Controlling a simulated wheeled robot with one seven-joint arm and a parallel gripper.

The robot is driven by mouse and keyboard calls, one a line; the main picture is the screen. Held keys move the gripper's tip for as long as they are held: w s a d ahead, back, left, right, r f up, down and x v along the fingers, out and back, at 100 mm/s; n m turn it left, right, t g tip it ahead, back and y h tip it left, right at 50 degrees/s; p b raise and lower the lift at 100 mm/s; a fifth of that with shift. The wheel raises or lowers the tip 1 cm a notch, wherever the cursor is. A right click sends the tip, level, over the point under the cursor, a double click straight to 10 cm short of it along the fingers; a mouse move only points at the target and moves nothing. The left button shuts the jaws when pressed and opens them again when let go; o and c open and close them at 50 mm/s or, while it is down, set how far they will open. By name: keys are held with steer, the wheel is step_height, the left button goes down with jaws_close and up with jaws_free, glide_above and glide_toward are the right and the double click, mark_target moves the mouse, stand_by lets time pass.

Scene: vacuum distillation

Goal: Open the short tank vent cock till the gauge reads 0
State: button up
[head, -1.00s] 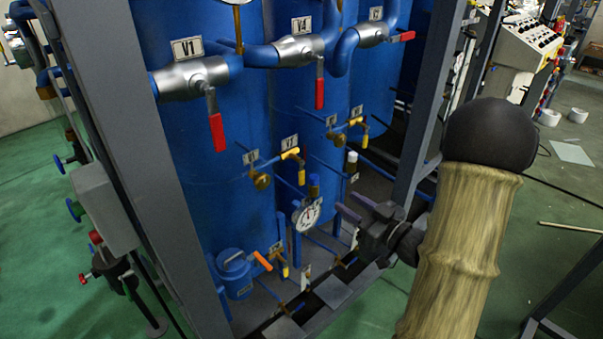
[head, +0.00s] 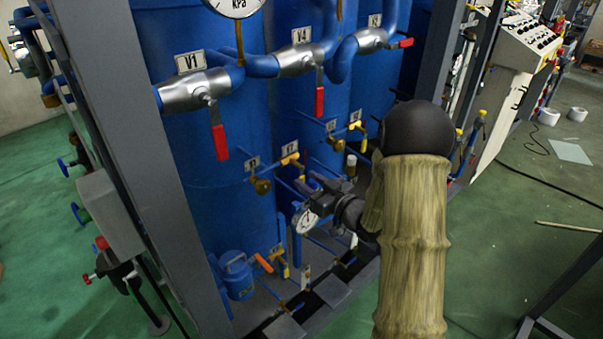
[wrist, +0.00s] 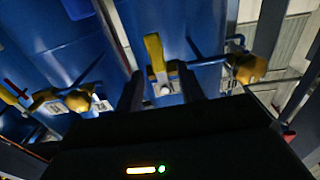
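My gripper (head: 310,184) is low at the front of the blue tanks, right of the yellow-handled cock (head: 290,160) by the V7 tag. In the wrist view, my gripper (wrist: 161,88) has its two dark fingers apart, with a yellow lever (wrist: 154,52) showing between and beyond them. I cannot tell whether they touch it. A small white-dial gauge (head: 305,219) is just below the gripper, partly hidden; its reading is too small to tell. A larger kPa gauge (head: 234,6) is cut off by the top edge. Which cock is the short tank vent is unclear.
Red-handled valves V1 (head: 219,142) and V4 (head: 319,102) hang above. Another yellow-handled cock (head: 360,128) is up and right of the gripper. A grey frame post (head: 178,170) stands at left. Brass valve bodies (wrist: 248,68) flank the lever in the wrist view.

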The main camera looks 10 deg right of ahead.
mark_target(303, 177)
steer(key=x, duration=0.3)
steer(key=shift+w+a, duration=0.1)
steer(key=shift+w, duration=0.05)
jaws_close()
